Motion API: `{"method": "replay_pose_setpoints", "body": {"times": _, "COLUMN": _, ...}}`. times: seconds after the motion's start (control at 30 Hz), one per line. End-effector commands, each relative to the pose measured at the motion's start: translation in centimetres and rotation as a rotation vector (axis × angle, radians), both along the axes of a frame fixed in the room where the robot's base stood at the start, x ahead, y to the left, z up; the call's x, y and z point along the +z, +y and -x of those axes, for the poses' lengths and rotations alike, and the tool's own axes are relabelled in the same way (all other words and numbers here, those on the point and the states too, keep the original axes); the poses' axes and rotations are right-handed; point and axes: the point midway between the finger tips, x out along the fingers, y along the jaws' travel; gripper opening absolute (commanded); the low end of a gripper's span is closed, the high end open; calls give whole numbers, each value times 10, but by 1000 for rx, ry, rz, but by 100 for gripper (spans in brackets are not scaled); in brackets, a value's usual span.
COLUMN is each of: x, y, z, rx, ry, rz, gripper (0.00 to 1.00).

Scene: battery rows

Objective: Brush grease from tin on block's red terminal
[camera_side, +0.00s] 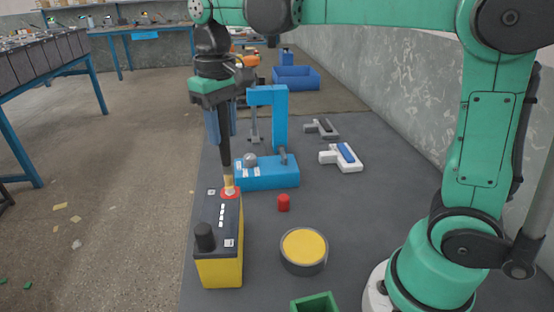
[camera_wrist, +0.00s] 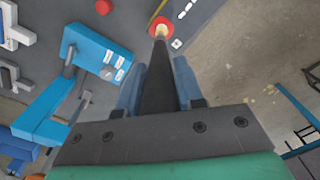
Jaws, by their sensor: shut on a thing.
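The block (camera_side: 221,268) is a yellow battery with a dark top, standing at the left edge of the dark mat. Its red terminal (camera_side: 234,195) is at the far end of the top; it also shows in the wrist view (camera_wrist: 153,22). My gripper (camera_side: 220,125) is shut on the dark handle of a brush (camera_side: 226,150), which points down, nearly upright. The brush's pale tip meets the red terminal, apparently touching it. In the wrist view the brush (camera_wrist: 158,85) runs between my blue fingers. The tin (camera_side: 288,262) of yellow grease stands right of the block.
A black cap (camera_side: 205,236) sits on the block's near end. A blue press-like stand (camera_side: 268,172) is close behind the block.

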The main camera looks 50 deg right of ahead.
Motion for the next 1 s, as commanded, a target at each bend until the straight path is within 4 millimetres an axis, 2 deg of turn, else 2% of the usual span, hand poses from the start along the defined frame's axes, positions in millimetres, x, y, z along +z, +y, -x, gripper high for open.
{"method": "replay_pose_setpoints", "body": {"times": 1.0, "x": 0, "y": 6, "z": 5, "rx": 0, "ry": 1, "rz": -1, "gripper": 0}}
